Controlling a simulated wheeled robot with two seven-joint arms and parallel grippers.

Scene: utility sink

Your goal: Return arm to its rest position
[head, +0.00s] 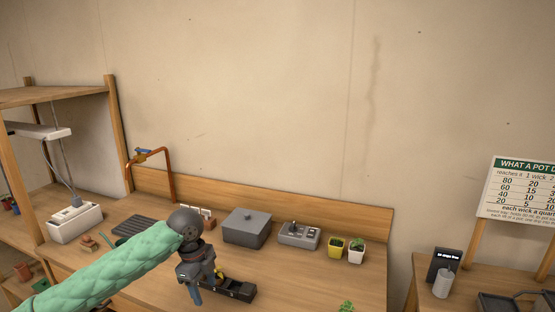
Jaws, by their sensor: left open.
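My left arm, in a green quilted sleeve, reaches in from the lower left of the head view. My left gripper (194,290) is above the wooden counter and points down. It is open, and I see nothing held in it. A black tray (240,291) with a small yellow item lies just right of the gripper; whether they touch is not clear. My right gripper is not in view.
On the counter (310,285) stand a grey lidded box (247,228), a grey device (299,235), yellow (335,247) and white (356,251) plant pots. A copper tap (170,175) rises behind. A shelf frame (115,130) stands left; a side table (430,262) stands right.

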